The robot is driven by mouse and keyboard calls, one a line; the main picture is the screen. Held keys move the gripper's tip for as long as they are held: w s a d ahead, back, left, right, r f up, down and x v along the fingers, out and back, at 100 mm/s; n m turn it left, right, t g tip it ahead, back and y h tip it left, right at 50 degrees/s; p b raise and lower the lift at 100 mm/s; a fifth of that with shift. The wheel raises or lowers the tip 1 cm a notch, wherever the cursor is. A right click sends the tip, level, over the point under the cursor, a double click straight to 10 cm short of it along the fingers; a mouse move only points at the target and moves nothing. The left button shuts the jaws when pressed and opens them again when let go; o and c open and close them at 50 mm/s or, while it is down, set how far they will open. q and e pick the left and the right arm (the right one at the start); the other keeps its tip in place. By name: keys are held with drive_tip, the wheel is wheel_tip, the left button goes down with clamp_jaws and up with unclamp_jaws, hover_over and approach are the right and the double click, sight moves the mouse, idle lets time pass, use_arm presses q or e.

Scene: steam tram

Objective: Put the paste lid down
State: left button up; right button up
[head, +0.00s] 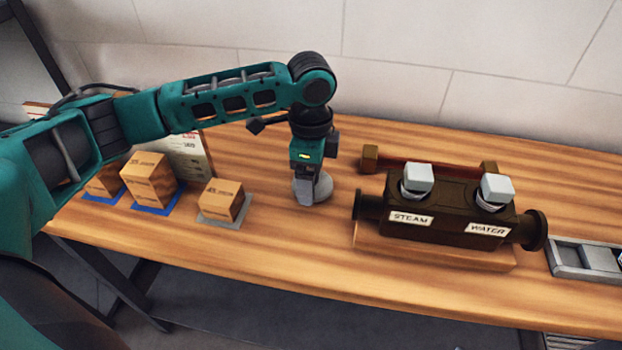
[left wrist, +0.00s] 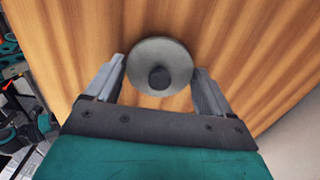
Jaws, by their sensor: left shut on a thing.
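The paste lid is a round grey disc with a dark knob in its middle, seen from above in the left wrist view (left wrist: 176,54). My left gripper (left wrist: 158,72) is shut on the lid, with one finger on each side of it. In the head view my left gripper (head: 308,186) points down over the middle of the wooden table (head: 270,255), left of the dark valve block. The grey lid (head: 321,190) shows at its fingertips, close to the tabletop. Whether it touches the wood I cannot tell. My right gripper is not in view.
A dark block marked STEAM and WATER (head: 446,208) with two white-topped caps stands to the right. Small cardboard boxes sit on the left, one on a grey pad (head: 222,222), others on blue pads (head: 155,209). A grey tray (head: 582,272) is at far right. The front middle tabletop is clear.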

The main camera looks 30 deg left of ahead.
use_arm(q)
drive_tip(key=shift+f, duration=0.6)
drive_tip(key=shift+f, duration=0.15)
drive_tip(key=o, duration=0.8)
drive_tip(key=shift+o, duration=0.2)
